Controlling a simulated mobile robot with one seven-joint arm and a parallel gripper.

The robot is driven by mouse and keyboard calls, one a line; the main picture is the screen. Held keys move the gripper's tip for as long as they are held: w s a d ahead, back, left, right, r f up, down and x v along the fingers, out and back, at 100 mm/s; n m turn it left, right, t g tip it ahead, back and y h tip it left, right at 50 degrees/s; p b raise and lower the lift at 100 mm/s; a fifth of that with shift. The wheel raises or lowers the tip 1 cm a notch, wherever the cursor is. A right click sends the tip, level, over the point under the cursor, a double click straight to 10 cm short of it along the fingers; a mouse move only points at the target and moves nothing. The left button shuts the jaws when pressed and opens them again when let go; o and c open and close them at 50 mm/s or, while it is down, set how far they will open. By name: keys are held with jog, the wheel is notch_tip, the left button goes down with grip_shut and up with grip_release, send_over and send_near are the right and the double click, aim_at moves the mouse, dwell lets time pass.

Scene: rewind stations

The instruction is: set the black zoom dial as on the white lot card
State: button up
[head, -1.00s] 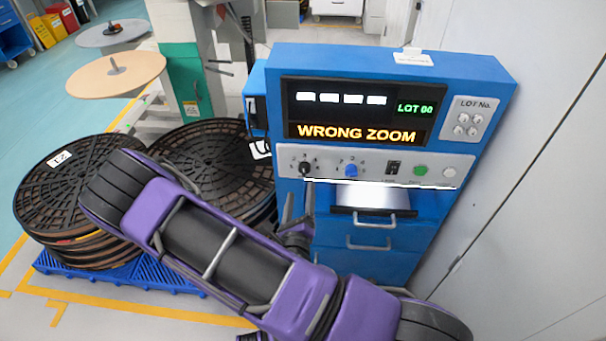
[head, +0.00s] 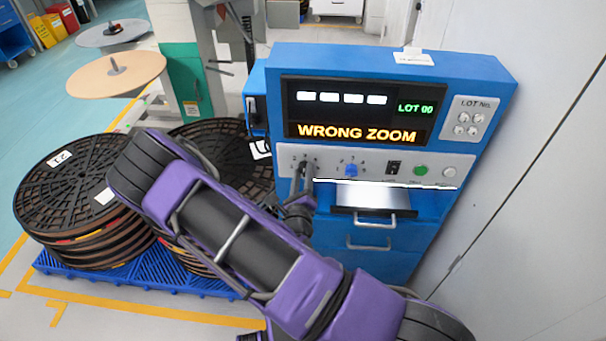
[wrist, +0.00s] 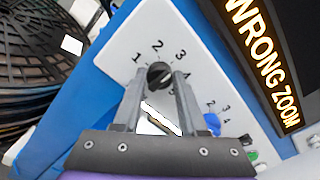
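The black zoom dial (wrist: 159,74) sits on the white control panel with numbers printed around it. In the head view the dial is mostly covered by my fingertips. My gripper (wrist: 160,80) has its two fingers parted, one on each side of the dial; it shows at the panel's left in the head view (head: 306,168). I see no clear grip on the dial, and its pointer setting is not readable. The screen (head: 357,112) reads WRONG ZOOM and LOT 00.
A blue dial (head: 351,170) is just right of the black one, followed by a black switch (head: 393,168), a green button (head: 421,171) and a white button (head: 449,173). A lit tray (head: 372,197) juts out below. Reel stacks (head: 75,190) stand left.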

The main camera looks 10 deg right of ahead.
grip_shut()
jog(key=m+p, duration=0.2)
jog(key=m, duration=0.1)
jog(key=shift+r+m, duration=0.1)
jog(key=shift+m, duration=0.3)
jog(key=m+p, duration=0.1)
jog(key=m, duration=0.3)
jog(key=shift+d+m, duration=0.1)
jog(key=shift+m, duration=0.2)
jog(key=m, duration=0.5)
jog(key=shift+s+p, duration=0.1)
jog(key=shift+p, duration=0.3)
jog(key=m+b, duration=0.1)
jog(key=m, duration=0.5)
jog(key=shift+d, duration=0.1)
jog(key=shift+m, duration=0.4)
